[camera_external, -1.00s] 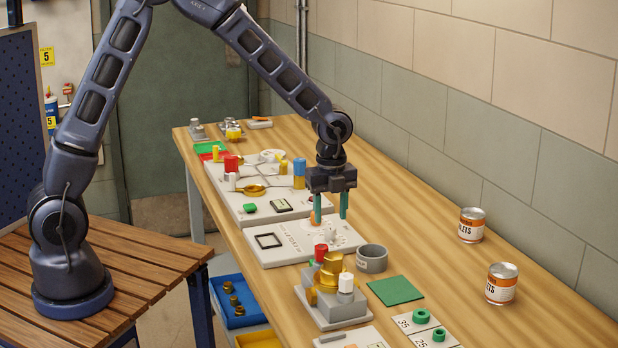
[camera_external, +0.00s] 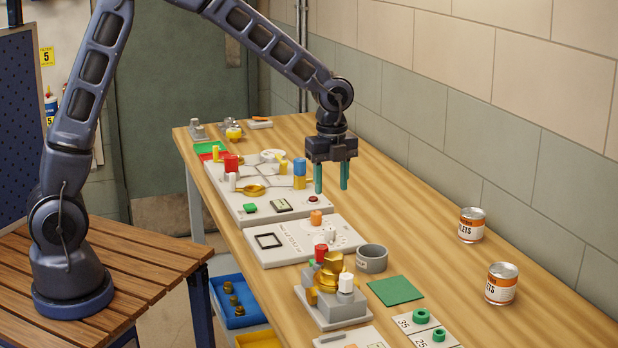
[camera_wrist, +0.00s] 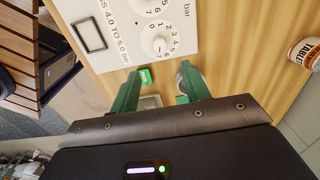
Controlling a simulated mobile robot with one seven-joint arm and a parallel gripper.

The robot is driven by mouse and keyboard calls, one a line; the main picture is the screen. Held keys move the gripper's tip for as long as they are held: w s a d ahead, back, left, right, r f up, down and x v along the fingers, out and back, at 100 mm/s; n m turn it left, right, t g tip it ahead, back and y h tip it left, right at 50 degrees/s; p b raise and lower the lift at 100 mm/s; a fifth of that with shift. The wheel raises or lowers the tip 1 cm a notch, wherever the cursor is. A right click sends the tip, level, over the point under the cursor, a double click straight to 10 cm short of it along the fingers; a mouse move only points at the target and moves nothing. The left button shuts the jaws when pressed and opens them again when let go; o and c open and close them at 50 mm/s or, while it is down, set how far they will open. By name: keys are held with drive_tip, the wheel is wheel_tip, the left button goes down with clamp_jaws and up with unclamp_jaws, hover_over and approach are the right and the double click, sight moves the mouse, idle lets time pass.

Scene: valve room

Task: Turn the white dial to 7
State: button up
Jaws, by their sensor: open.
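The white dial (camera_wrist: 158,44) is a round knob on a pale panel, ringed by printed numbers up to 7, with "bar" printed nearby. Its pointer mark is too small to read surely. In the external view, the dial (camera_external: 328,236) is small on the grey-white panel (camera_external: 285,252), in front of an orange knob (camera_external: 315,217). My gripper (camera_external: 331,190) is open and empty, its two green fingers pointing down, above the panel's far side and touching nothing. In the wrist view my gripper (camera_wrist: 160,72) has its fingers spread, with the dial beyond the fingertips.
A gold valve block (camera_external: 333,275) with red and white caps stands in front of the panel. A grey ring (camera_external: 371,259) and green square (camera_external: 395,291) lie to its right. Another panel (camera_external: 225,190) with a blue-yellow post is behind. Two cans (camera_external: 472,225) stand right; the bench between is clear.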

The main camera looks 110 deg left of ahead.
sight(331, 228)
wheel_tip(331, 228, down, 12)
drive_tip(key=n, duration=1.3)
drive_tip(key=shift+r, duration=0.2)
drive_tip(key=c, duration=1)
